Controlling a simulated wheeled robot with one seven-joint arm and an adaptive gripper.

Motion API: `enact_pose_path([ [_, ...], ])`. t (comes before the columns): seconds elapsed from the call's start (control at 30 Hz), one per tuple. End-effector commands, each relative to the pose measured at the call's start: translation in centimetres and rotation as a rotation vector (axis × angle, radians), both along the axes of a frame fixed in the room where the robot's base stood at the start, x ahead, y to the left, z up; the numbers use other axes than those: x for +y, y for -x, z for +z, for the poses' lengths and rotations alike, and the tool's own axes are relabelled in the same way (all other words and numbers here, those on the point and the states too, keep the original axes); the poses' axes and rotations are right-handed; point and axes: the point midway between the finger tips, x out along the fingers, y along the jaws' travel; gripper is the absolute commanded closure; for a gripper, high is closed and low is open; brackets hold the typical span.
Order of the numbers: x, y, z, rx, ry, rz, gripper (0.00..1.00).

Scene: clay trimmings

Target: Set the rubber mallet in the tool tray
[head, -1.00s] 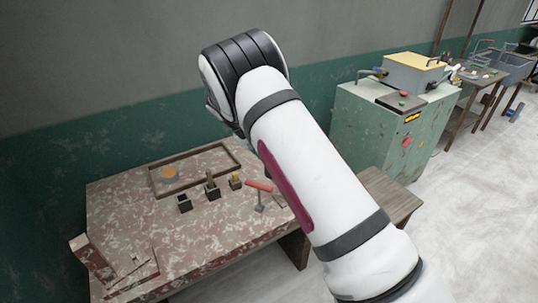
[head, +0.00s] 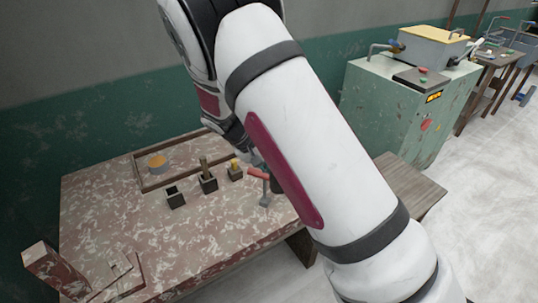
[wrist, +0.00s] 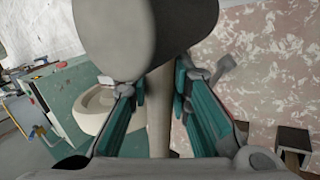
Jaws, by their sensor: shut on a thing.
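My gripper (wrist: 160,108) is shut on the pale handle of the rubber mallet (wrist: 160,128) in the wrist view. The mallet's big grey head (wrist: 140,35) fills the top of that view, beyond the fingers. In the head view my arm hides the mallet and most of the gripper. A shallow wood-rimmed tray (head: 146,188), which looks like the tool tray, lies at the back of the worn red table. A round tin with an orange top (head: 157,163) is in it. My arm covers the tray's right part.
Several small dark holders (head: 176,197) stand in front of the tray. A red-handled tool (head: 264,176) stands near the table's right edge. Reddish blocks (head: 55,270) are at the front left. The table's (head: 190,240) front middle is clear. A green cabinet (head: 410,115) stands to the right.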

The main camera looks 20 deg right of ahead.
Motion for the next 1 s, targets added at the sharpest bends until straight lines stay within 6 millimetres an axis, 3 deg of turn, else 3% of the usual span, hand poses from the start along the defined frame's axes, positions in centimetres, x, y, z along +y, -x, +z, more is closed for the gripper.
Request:
enact_pose_path([
  [0.03,0.0,-0.3,-1.5,0.002,-0.002,0.002,1.0],
  [0.1,0.0,0.2,-2.6,0.003,-0.003,0.001,1.0],
  [0.6,-0.2,2.5,-7.1,0.008,-0.017,0.002,1.0],
  [1.0,-0.3,5.3,-2.8,0.007,-0.016,0.0,1.0],
])
